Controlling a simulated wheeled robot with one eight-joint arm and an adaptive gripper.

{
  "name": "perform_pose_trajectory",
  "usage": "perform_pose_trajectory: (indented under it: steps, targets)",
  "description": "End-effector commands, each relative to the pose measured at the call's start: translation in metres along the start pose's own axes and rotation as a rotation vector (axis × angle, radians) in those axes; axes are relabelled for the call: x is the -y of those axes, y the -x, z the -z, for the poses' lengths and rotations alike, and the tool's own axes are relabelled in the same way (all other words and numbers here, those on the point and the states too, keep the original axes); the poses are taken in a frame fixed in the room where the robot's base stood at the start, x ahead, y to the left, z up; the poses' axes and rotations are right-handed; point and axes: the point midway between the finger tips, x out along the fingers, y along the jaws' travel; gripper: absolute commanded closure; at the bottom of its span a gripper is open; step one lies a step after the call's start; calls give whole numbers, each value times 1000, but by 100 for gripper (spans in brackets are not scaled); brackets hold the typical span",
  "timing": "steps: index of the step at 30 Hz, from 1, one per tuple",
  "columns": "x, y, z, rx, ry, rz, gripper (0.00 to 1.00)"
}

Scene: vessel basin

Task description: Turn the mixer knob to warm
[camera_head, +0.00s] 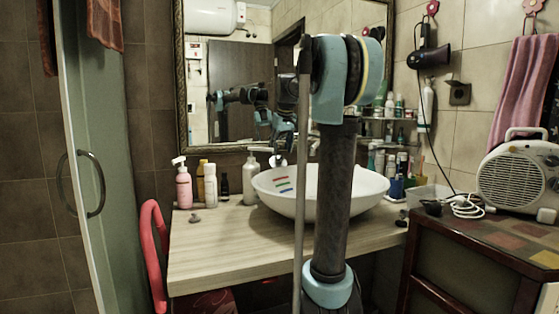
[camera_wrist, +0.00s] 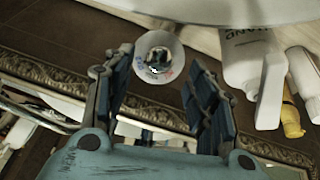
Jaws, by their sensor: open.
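The mixer knob (camera_wrist: 158,56) shows at the upper middle of the wrist view. It is a small dark and chrome piece on a round pale disc with blue and red marks. My gripper (camera_wrist: 157,65) is open, its two dark blue fingers apart on either side of the disc in this view. I cannot tell whether they touch it. The white vessel basin (camera_head: 275,205) stands on the wooden counter in the head view, with coloured stripes inside. There my gripper (camera_head: 281,148) is above the basin's back rim, small and partly hard to make out.
Bottles stand left of the basin, among them a pink pump bottle (camera_head: 183,188) and a white dispenser (camera_head: 251,180). A framed mirror (camera_head: 235,120) is behind. A white heater (camera_head: 518,178) sits on the cabinet at right. The counter's front left (camera_head: 215,250) is clear.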

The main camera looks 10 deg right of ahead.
Motion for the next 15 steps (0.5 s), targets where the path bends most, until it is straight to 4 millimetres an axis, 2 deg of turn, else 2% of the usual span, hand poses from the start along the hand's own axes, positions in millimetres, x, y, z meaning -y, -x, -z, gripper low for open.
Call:
perform_pose_trajectory:
  steps: [6,15]
  targets:
    - [0,-34,0,0,0,0,48]
    - [0,-52,0,0,0,0,48]
